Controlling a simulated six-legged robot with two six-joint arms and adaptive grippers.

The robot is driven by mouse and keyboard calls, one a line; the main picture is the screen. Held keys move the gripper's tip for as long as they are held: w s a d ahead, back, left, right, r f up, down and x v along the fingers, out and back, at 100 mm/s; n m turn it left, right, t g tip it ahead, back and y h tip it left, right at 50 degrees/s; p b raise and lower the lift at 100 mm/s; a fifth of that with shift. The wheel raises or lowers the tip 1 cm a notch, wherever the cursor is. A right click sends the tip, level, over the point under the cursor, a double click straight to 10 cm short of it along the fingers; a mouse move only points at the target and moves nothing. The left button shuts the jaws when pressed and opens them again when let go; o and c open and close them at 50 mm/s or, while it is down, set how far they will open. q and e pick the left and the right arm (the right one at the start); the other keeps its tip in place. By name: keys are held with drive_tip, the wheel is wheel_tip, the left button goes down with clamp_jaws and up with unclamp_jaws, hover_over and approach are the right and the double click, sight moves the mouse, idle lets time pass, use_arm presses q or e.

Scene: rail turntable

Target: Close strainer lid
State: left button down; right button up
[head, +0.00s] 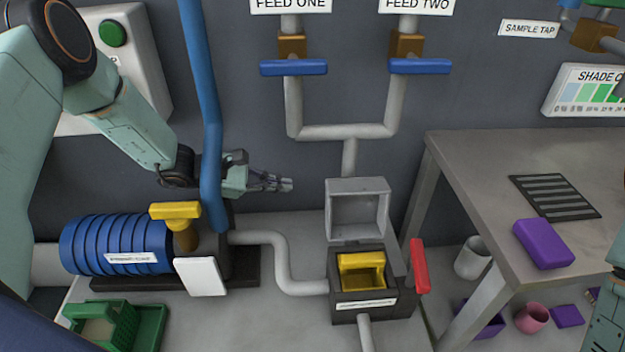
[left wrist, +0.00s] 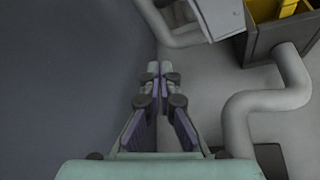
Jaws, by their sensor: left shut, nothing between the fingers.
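The strainer is a dark box (head: 398,304) on the floor below the feed pipes in the head view. Its grey lid (head: 357,210) stands open and upright at the back of the box. A yellow basket (head: 361,270) sits inside the box. In the left wrist view the box (left wrist: 262,45) and the lid (left wrist: 219,18) show at the upper right. My left gripper (head: 288,185) is shut and empty, left of the lid and apart from it. It also shows in the left wrist view (left wrist: 160,72). The right gripper is not seen.
A red lever (head: 418,266) stands right of the strainer. A grey pipe (head: 278,245) runs to the strainer from the blue ribbed pump (head: 115,245). A blue vertical pipe (head: 205,100) crosses near my left wrist. A table (head: 475,165) stands at the right.

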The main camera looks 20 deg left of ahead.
use_arm(q)
drive_tip(key=w+d+f+b, duration=0.1)
drive_tip(key=w+d, duration=0.3)
drive_tip(key=d, duration=0.5)
drive_tip(key=shift+w, duration=0.2)
idle(0.3)
drive_tip(key=shift+s+a+r, duration=0.1)
drive_tip(key=shift+s, duration=0.05)
